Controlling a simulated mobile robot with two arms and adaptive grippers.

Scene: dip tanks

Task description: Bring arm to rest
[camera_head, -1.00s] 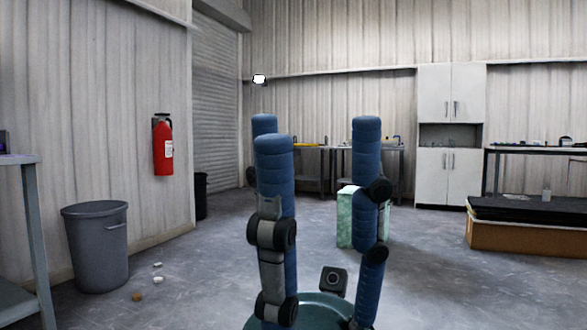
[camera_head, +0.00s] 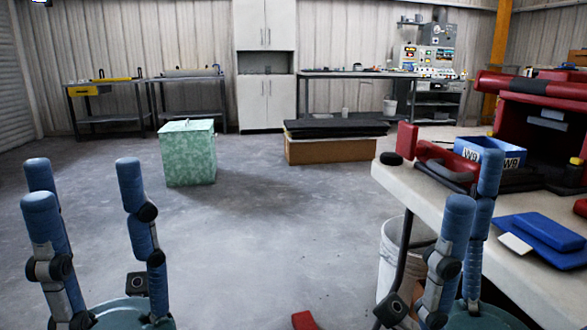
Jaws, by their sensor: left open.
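My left gripper (camera_head: 86,182) is at the lower left. Its blue padded fingers point up and stand well apart, with nothing between them. My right gripper (camera_head: 468,190) is at the lower right, in front of the near edge of the white-topped table (camera_head: 397,185). Its blue fingers also point up, and two of them overlap in the picture, so its opening is unclear. I see no object held in it. My arms below the grippers are mostly out of the picture.
A blue bin (camera_head: 470,150), blue flat pieces (camera_head: 545,231) and a red machine (camera_head: 520,110) are on the table. A white bucket (camera_head: 392,255) stands under its edge. A green box (camera_head: 188,155) and brown crate (camera_head: 330,150) stand beyond open floor. A red piece (camera_head: 304,321) shows at the bottom.

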